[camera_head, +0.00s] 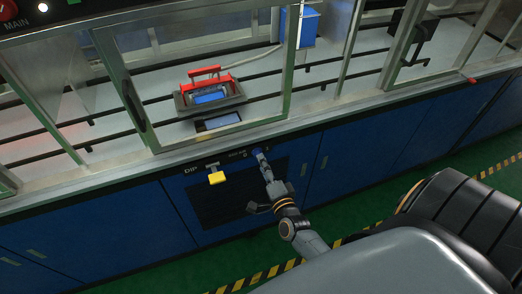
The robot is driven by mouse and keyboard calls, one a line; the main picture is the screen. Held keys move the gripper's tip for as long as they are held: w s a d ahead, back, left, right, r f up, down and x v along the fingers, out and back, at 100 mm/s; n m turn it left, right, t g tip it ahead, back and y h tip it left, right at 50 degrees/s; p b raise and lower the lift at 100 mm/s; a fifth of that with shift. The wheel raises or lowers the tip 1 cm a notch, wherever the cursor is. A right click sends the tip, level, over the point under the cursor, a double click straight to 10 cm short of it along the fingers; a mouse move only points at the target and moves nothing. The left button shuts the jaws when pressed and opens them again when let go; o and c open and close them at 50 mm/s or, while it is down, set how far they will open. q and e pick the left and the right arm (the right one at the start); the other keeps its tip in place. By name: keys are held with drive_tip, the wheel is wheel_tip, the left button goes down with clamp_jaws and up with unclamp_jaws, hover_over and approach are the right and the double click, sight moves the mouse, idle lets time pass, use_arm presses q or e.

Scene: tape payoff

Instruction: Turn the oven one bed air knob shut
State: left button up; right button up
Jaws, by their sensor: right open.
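My right gripper (260,157) reaches up to the blue front panel of the machine, with its arm coming from the lower right. The gripper is open. The label is too small to read surely. My left gripper is not in view.
Blue cabinet doors (360,155) run along the front. Yellow-black floor tape (265,275) lies below.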

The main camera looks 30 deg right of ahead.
drive_tip(key=v, duration=0.9)
drive_tip(key=s+a+f+n+g+y, duration=0.1)
drive_tip(key=s+a+f+n+g, duration=0.15)
drive_tip(key=f, duration=0.55)
drive_tip(key=s+a+f+n+g+y, duration=0.2)
drive_tip(key=s+f+n, duration=0.15)
drive_tip(key=f, duration=0.35)
drive_tip(key=s+a+f+n+g+y, duration=0.15)
drive_tip(key=f+n, duration=0.25)
drive_tip(key=f, duration=0.4)
drive_tip(key=s+f+n+g, duration=0.5)
drive_tip(key=s+f, duration=0.3)
drive_tip(key=s, duration=0.4)
drive_tip(key=s+f+n+g, duration=0.4)
drive_tip(key=s+f+n, duration=0.2)
drive_tip(key=s, duration=0.6)
drive_tip(key=shift+d+f+g, duration=0.2)
drive_tip(key=shift+f+g, duration=0.2)
drive_tip(key=shift+f, duration=0.55)
drive_tip(key=shift+s, duration=0.1)
